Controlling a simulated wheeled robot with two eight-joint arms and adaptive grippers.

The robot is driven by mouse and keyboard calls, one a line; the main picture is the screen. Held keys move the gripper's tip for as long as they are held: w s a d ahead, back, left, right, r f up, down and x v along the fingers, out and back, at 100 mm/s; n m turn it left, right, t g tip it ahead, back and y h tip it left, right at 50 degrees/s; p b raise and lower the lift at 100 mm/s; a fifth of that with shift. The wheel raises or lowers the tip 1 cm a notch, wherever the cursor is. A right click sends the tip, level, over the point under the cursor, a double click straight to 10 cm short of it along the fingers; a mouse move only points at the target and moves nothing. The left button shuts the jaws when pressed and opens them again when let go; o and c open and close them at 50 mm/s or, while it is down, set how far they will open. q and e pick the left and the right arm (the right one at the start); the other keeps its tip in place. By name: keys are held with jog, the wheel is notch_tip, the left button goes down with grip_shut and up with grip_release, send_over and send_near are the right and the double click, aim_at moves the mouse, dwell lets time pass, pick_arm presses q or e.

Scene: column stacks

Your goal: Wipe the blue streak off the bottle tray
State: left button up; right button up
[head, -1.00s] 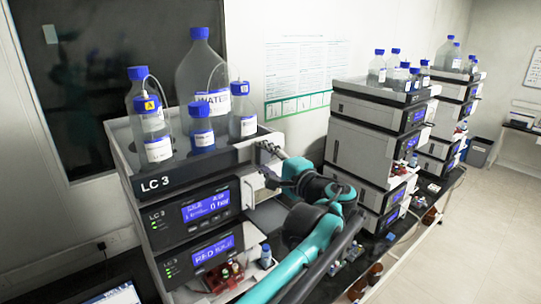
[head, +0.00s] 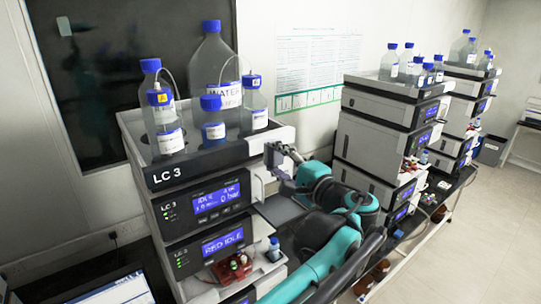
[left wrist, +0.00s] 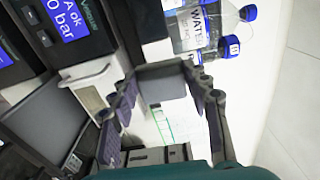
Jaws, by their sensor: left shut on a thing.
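The bottle tray (head: 215,160) is the dark-fronted top tray of the LC 3 stack, with several blue-capped bottles (head: 214,80) standing in it. I can make out no blue streak on its visible parts. My left gripper (head: 281,160) is at the tray's front right corner, just in front of and below its rim in the head view. In the left wrist view the left gripper (left wrist: 163,88) is shut on a plain grey pad (left wrist: 160,82) held between its fingertips. Whether the pad touches the tray is unclear. My right gripper is not in view.
Below the tray are instrument units with lit blue screens (head: 218,200). Small vials (head: 240,262) sit lower down. A second stack (head: 385,110) with bottles on top stands to the right. A laptop (head: 115,290) is at lower left.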

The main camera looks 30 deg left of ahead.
aim_at(270, 155)
pick_arm(q)
jog(key=shift+v, duration=1.05)
jog(key=shift+v, duration=1.5)
jog(key=shift+w+a, duration=0.1)
jog(key=shift+x, duration=3.45)
jog(key=shift+x, duration=0.95)
